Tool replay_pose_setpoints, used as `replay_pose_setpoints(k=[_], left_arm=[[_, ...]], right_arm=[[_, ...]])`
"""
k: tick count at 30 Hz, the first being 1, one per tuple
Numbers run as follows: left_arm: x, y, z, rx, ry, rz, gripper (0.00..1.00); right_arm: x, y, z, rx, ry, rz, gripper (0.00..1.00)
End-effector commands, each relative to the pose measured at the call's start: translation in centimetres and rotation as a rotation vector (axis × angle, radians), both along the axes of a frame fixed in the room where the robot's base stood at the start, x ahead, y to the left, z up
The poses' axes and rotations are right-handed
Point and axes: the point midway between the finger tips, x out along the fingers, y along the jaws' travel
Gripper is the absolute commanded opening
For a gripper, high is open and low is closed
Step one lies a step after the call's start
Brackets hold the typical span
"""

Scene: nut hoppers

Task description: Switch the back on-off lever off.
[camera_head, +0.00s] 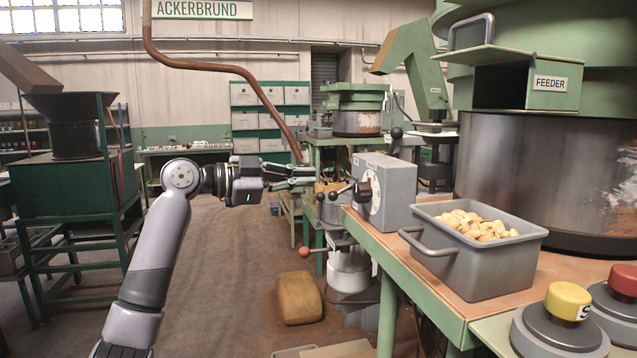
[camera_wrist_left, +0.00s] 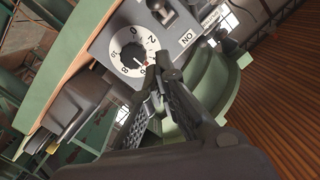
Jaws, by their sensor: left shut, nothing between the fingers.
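A grey control box (camera_head: 386,185) stands on the left edge of the green-framed bench. Its white dial and a dark switch lever (camera_head: 362,190) face left. A lever with a black ball knob (camera_head: 396,132) rises at the box's back; I cannot tell which lever is the back one. In the left wrist view the box (camera_wrist_left: 108,42) shows the numbered dial (camera_wrist_left: 132,50), a switch lever (camera_wrist_left: 160,12) and an "ON" label. My left gripper (camera_head: 312,175) is shut and empty, left of the box; its fingertips (camera_wrist_left: 166,72) overlap the dial's edge in the wrist view. Contact is unclear.
A grey bin of nuts (camera_head: 475,262) stands on the bench, right of the box. Yellow (camera_head: 567,301) and red (camera_head: 624,280) push buttons are at the front right. A large feeder drum (camera_head: 540,170) stands behind. The floor left of the bench is mostly clear.

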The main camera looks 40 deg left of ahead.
Motion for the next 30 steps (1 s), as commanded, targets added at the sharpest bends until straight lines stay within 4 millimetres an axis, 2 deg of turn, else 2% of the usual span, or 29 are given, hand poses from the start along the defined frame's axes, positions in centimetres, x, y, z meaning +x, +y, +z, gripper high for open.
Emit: replay_pose_setpoints(k=[1, 4, 10, 15, 26, 28, 30], left_arm=[[-0.8, 0.6, -0.6, 0.002, -0.001, 0.004, 0.00], [-1.8, 1.2, -0.8, 0.001, 0.000, 0.003, 0.00], [-2.7, 1.7, -0.7, 0.001, -0.001, 0.001, 0.00], [-2.8, 1.8, -0.6, 0.000, 0.000, 0.000, 0.00], [-2.7, 1.8, -0.7, 0.000, -0.001, 0.001, 0.00], [-2.4, 1.9, -1.1, -0.006, 0.008, 0.006, 0.00], [-1.4, 2.2, -2.5, -0.027, 0.036, 0.023, 0.00]], right_arm=[[0.5, -0.2, -0.8, -0.002, -0.007, 0.001, 0.40], [1.0, -0.4, -1.2, -0.004, -0.015, 0.001, 0.40], [0.4, -0.4, -1.5, -0.005, -0.008, 0.002, 0.40], [-0.2, -0.5, -1.5, -0.006, 0.001, 0.003, 0.40], [-0.2, -0.6, -1.5, -0.008, 0.001, 0.002, 0.40], [-0.2, -0.6, -1.5, -0.008, 0.001, 0.002, 0.40], [-0.2, -0.6, -1.5, -0.008, 0.001, 0.002, 0.40]])
